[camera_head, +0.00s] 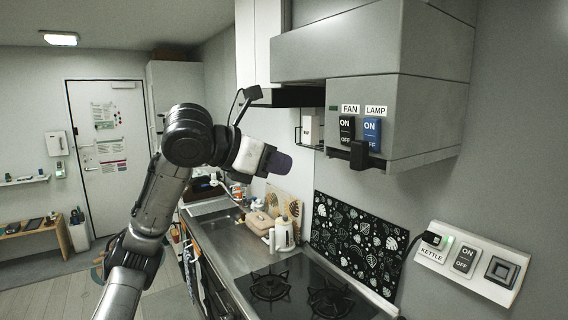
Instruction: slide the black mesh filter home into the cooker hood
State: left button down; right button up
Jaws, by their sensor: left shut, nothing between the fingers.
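The cooker hood (400,50) is a grey box high on the right wall. A flat black slab, which looks like the black mesh filter (292,97), shows edge-on under the hood's left part; its mesh is too dark to make out. It juts out to the left of the switch box, and how far it sits inside is hidden. My left gripper (279,163) is shut and empty, below the slab and apart from it in the picture. Its fingers show only as a dark shape past the white wrist. My right gripper is not in view.
The hood front carries FAN and LAMP switches (372,133) and a black block (358,154) below them. A wire rack (309,131) hangs beside it. Below are a hob (300,290), a white kettle-like jug (284,233) and a patterned panel (358,243). A kettle switch panel (474,262) is at right.

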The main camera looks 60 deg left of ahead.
pick_arm(q)
jog(key=s+d+b, duration=0.1)
jog(key=s, duration=0.7)
jog(key=shift+s+d, duration=0.2)
dwell(1.2)
jog(key=shift+r+m+h, duration=0.5)
jog(key=shift+h, duration=0.1)
dwell(2.0)
jog(key=shift+w+a, duration=0.1)
jog(key=shift+w, duration=0.05)
dwell(0.4)
jog(key=c, duration=1.8)
grip_release()
jog(key=shift+c, duration=0.2)
jog(key=o, duration=0.5)
jog(key=shift+c, duration=0.2)
jog(key=v, duration=1.3)
jog(key=shift+s+r+p, duration=0.2)
jog(key=shift+s+p, duration=0.1)
jog(key=shift+p, duration=0.1)
